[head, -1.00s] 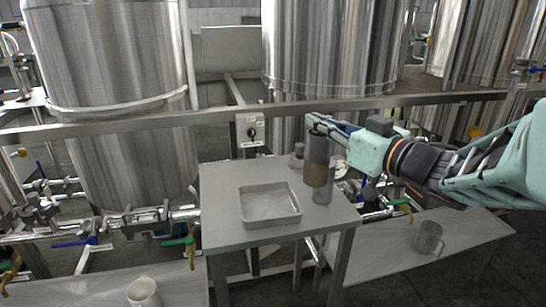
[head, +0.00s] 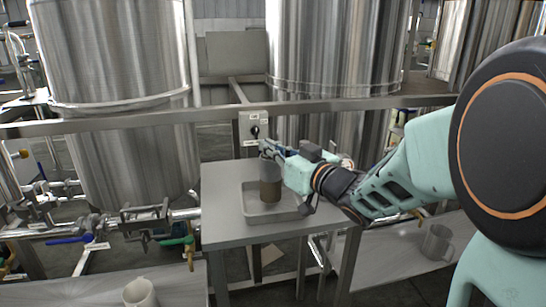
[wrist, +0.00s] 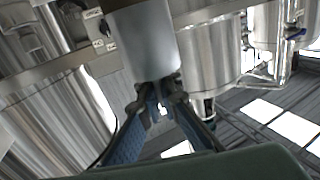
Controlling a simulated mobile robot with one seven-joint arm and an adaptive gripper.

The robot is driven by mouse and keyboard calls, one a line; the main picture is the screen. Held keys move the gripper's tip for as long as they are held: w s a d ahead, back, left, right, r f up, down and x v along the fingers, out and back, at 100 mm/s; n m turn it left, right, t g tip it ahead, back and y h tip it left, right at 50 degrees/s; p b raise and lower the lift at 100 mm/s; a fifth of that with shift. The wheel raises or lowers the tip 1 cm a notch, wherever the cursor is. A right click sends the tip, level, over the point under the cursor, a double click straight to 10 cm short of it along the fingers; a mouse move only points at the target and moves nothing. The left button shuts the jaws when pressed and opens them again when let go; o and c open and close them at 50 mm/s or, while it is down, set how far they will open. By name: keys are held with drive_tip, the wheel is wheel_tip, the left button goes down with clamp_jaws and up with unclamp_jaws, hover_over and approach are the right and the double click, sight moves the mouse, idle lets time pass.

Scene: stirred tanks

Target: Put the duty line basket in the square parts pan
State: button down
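The duty line basket, a tall cylinder with a grey top and brownish lower part (head: 270,188), hangs upright from my gripper (head: 268,150). The square parts pan (head: 262,217) is a shallow grey tray on the small grey table. The basket's lower end overlaps the pan's inside; I cannot tell whether it touches the pan floor. In the wrist view, my gripper's blue fingers (wrist: 162,98) close on the rim of a smooth grey cylinder (wrist: 143,45), the basket. My forearm covers the table's right part and some of the pan's right side.
The small table (head: 222,232) has bare surface left of and in front of the pan. A rail and a switch box (head: 254,130) stand behind it, before large steel tanks. Mugs stand on low benches at right (head: 437,242) and front left (head: 140,292).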

drive_tip(key=shift+f, duration=0.6)
drive_tip(key=shift+f, duration=0.15)
drive_tip(key=c, duration=2.2)
unclamp_jaws()
drive_tip(key=shift+o, duration=0.2)
drive_tip(key=shift+s+d+r, duration=0.2)
drive_tip(key=shift+s+d, duration=0.05)
drive_tip(key=shift+d, duration=0.05)
drive_tip(key=p+v, duration=0.2)
drive_tip(key=v, duration=0.9)
drive_tip(key=shift+s, duration=0.25)
